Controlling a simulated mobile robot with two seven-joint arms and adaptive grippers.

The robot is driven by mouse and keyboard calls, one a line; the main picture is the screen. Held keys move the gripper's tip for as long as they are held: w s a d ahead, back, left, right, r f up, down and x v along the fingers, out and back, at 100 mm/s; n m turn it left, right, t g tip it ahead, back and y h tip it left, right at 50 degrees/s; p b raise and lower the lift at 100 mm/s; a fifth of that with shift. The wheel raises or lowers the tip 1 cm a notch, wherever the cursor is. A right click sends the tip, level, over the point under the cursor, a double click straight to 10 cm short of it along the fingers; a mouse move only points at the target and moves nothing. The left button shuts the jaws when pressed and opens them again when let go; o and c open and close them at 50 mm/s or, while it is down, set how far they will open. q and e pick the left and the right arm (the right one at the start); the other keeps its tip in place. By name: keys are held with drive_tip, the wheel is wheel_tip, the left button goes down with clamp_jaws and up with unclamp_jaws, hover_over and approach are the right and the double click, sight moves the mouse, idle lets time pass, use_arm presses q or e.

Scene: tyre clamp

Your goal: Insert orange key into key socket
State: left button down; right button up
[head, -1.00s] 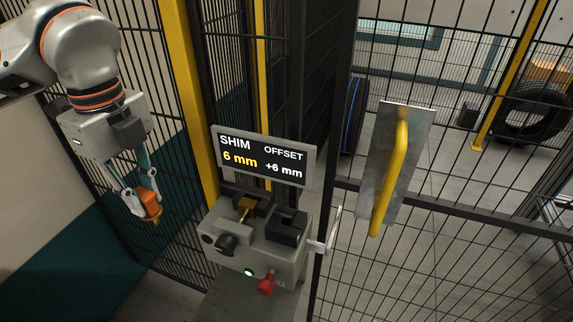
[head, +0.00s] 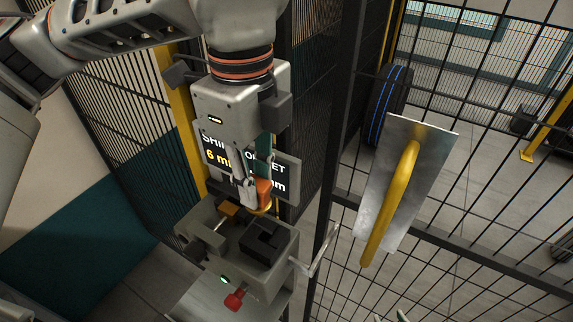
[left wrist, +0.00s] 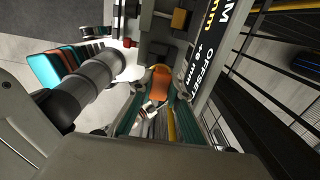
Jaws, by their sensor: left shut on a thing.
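My left gripper (head: 254,200) is shut on the orange key (head: 263,192), holding it in the air in front of the display. The key also shows in the left wrist view (left wrist: 161,84) between the fingers. In the head view the key looks just above the grey unit (head: 283,272), close to its black block (head: 268,238); I cannot tell the exact gap. No key socket can be told apart for certain. At the bottom edge of the head view, small tips that look like my right gripper (head: 389,316) show; the rest is out of frame.
The display (head: 288,172) stands behind the unit, partly covered by my left gripper. A red knob (head: 235,299) sticks out of the unit's front. A metal plate with a yellow handle (head: 390,205) is on the mesh fence to the right. A tyre (head: 388,105) stands behind the mesh.

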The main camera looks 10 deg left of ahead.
use_arm(q)
drive_tip(key=shift+w+d, duration=0.15)
drive_tip(key=shift+d, duration=0.1)
drive_tip(key=shift+a, duration=0.1)
idle(0.3)
